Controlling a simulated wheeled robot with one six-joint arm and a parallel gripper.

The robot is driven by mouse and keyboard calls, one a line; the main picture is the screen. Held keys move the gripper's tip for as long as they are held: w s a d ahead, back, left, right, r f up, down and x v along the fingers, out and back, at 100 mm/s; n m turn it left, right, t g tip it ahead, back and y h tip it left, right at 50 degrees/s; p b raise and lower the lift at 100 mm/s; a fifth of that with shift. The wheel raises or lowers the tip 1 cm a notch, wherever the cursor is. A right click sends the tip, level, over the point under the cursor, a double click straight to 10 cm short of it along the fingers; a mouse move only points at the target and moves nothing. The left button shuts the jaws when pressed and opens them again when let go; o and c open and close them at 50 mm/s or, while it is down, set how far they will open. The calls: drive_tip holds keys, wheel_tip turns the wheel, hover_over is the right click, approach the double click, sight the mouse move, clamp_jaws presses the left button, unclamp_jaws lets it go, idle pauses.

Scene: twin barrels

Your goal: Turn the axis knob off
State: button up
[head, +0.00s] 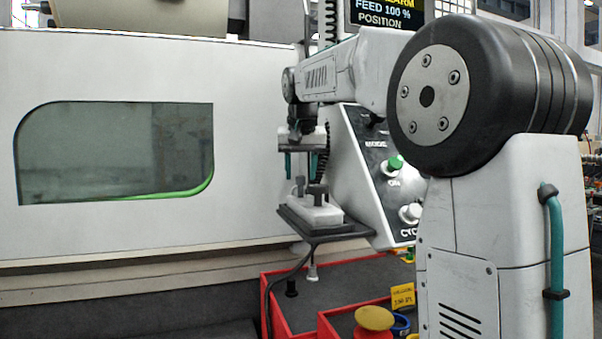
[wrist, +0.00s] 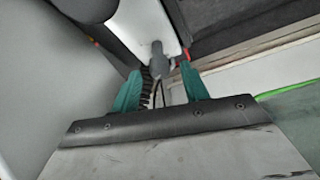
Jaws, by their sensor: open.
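A small white control box (head: 314,214) sits on a dark shelf that juts from the machine. Dark grey knobs (head: 317,194) stand up on it; no axis label is readable, so I cannot tell which is the axis knob. My gripper (head: 300,177) points down above the box, its teal fingers apart and empty. In the wrist view my gripper (wrist: 161,67) also shows open, with a grey knob (wrist: 157,50) on the white box (wrist: 137,25) beyond and between the fingertips. The fingers look clear of the knob. The knob's setting cannot be read.
A sloped control panel (head: 360,165) with a green knob (head: 394,163) and a white knob (head: 410,213) is close to the right of my gripper. A red tray (head: 318,323) is below. A coiled cable (wrist: 146,86) hangs nearby. The windowed machine front (head: 250,130) is behind.

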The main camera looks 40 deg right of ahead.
drive_tip(key=shift+w+d+f, duration=0.1)
drive_tip(key=shift+w+f, duration=0.05)
drive_tip(key=shift+f, duration=0.2)
clamp_jaws()
drive_tip(key=shift+n, duration=0.3)
drive_tip(key=n+y, duration=0.1)
drive_tip(key=n, duration=0.1)
drive_tip(key=n+y, duration=0.1)
drive_tip(key=n, duration=0.2)
drive_tip(key=shift+d, duration=0.2)
drive_tip(key=n+y, duration=0.2)
drive_tip(key=n, duration=0.4)
drive_tip(key=shift+d, duration=0.1)
drive_tip(key=shift+n+y, duration=0.3)
